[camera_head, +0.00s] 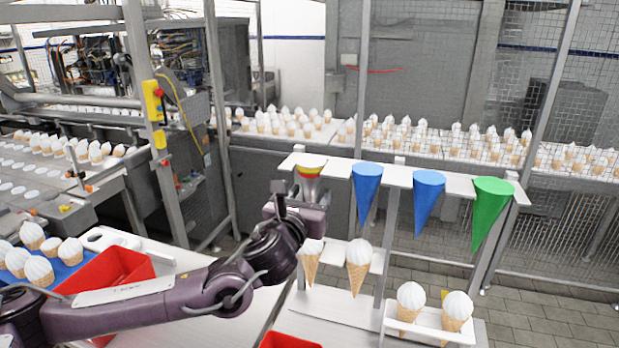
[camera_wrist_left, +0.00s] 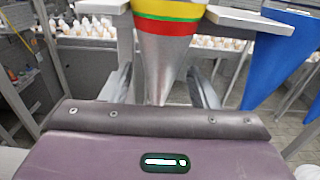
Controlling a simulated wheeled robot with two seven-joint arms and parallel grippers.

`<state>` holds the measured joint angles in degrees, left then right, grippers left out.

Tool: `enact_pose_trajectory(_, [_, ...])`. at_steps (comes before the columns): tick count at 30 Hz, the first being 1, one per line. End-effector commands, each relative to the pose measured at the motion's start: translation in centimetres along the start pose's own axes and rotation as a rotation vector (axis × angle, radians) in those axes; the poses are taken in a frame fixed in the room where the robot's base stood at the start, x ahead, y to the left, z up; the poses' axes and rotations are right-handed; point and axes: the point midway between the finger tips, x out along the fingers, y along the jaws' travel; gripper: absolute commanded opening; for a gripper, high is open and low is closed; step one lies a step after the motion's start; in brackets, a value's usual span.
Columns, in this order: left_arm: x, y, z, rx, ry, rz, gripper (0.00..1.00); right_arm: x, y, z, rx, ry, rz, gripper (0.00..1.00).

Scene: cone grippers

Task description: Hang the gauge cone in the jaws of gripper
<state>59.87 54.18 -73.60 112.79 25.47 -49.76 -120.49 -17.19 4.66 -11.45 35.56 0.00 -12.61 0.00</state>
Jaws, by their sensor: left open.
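The gauge cone (camera_head: 309,180) is a silver cone, point down, with yellow and red bands near its top. It is upright at the left end of the white upper rack (camera_head: 395,172). The wrist view shows it large at the centre (camera_wrist_left: 165,55), with a green band too. My left gripper (camera_head: 293,203) is open at the cone's lower part. In the wrist view its two fingers (camera_wrist_left: 162,88) stand on either side of the cone, with gaps. The cone's tip is hidden behind the gripper body. I cannot tell how firmly the rack bears it. My right gripper is out of view.
Two blue cones (camera_head: 367,190) (camera_head: 428,198) and a green cone (camera_head: 491,208) hang along the rack to the right. Ice cream cones (camera_head: 358,265) stand in holders below. A red bin (camera_head: 110,270) is at the left. Wire fencing and a conveyor lie behind.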

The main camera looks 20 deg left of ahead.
Motion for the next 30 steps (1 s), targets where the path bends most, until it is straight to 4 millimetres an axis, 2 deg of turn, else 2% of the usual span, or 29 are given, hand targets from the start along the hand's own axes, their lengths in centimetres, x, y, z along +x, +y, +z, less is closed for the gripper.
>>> enact_pose_trajectory(2, [-0.01, -0.01, 0.02, 0.0, 0.0, 0.0, 0.55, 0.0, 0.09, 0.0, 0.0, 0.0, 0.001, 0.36])
enact_pose_trajectory(12, [-0.03, 0.0, 0.01, 0.0, 0.0, 0.0, 0.13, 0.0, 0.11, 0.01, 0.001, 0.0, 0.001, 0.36])
enact_pose_trajectory(30, [-0.03, 0.02, 0.94, -0.001, 0.0, 0.001, 0.12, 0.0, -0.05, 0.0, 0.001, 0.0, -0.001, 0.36])
